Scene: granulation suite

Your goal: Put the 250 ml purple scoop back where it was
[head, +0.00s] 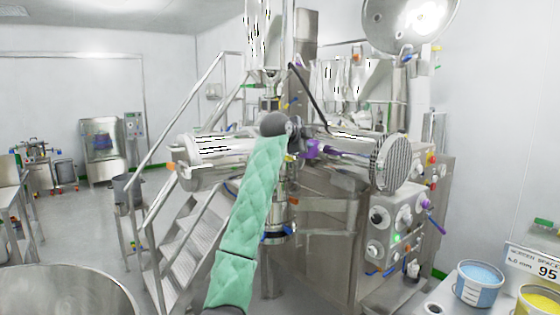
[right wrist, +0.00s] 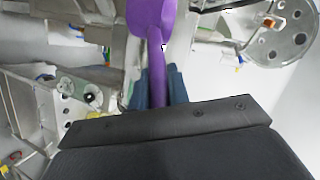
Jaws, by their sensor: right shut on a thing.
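The purple scoop (right wrist: 148,18) is in the right wrist view, its bowl at the top and its handle running down between my fingers. My right gripper (right wrist: 157,92) is shut on the handle, with a blue-tipped finger on each side. In the head view my right arm reaches up in a green quilted sleeve, and the purple scoop (head: 316,149) shows just right of the dark wrist, in front of the steel machine. The scoop's volume marking is not readable. My left gripper is not in view. I cannot tell which spot the scoop came from.
The steel machine (head: 325,218) with a horizontal drum fills the centre. Steps with a handrail (head: 187,222) stand left of it. A round steel vessel (head: 62,290) is at front left. A blue-filled tub (head: 479,286) and a yellow-filled tub (head: 538,302) are at lower right.

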